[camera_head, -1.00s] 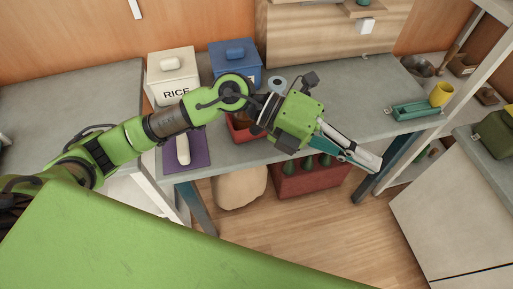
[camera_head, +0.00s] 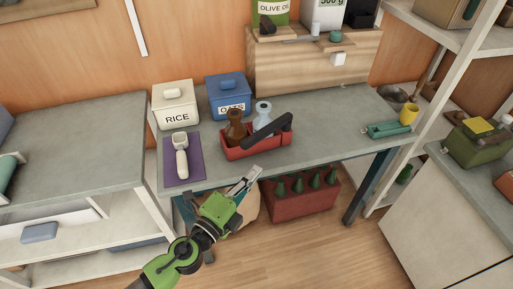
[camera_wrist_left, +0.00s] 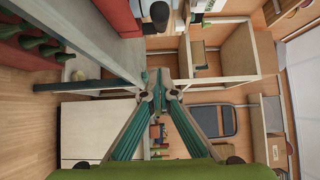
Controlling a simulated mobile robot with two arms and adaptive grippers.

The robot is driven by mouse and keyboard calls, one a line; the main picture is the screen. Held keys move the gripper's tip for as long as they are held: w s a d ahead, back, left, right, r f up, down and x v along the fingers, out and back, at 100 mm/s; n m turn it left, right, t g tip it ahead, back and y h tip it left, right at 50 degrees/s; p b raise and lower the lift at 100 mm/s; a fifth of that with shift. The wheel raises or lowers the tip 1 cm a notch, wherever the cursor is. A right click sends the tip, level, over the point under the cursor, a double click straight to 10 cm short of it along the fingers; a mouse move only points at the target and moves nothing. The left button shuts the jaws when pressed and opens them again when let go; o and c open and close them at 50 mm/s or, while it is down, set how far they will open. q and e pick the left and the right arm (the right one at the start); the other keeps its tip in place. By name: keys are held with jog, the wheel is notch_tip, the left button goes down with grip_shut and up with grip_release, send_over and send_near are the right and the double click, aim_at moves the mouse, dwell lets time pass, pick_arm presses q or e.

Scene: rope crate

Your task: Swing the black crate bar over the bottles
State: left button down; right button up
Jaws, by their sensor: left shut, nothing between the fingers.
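The small red crate (camera_head: 270,149) stands on the grey table and holds a brown bottle (camera_head: 236,124) and a pale glass bottle (camera_head: 263,112). The black crate bar (camera_head: 267,130) is slanted across the crate's right part, its upper end at the right. It passes in front of the pale bottle and hides part of it; the brown bottle is clear of it. My left gripper (camera_head: 246,178) is shut and empty, in front of the table edge and below the crate in the picture, apart from both. Its closed fingertips show in the left wrist view (camera_wrist_left: 159,90). My right gripper is not in view.
A purple mat (camera_head: 184,171) with a pale scoop lies left of the crate. Rice (camera_head: 175,107) and oats (camera_head: 228,96) canisters stand behind. A larger red crate (camera_head: 304,201) with green bottles is under the table.

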aim_at(268, 134)
pick_arm(q)
jog(key=w+d, duration=0.1)
jog(key=w, duration=0.8)
jog(key=shift+p, duration=0.3)
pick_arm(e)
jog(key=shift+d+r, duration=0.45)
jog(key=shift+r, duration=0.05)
pick_arm(q)
jog(key=shift+w, duration=0.1)
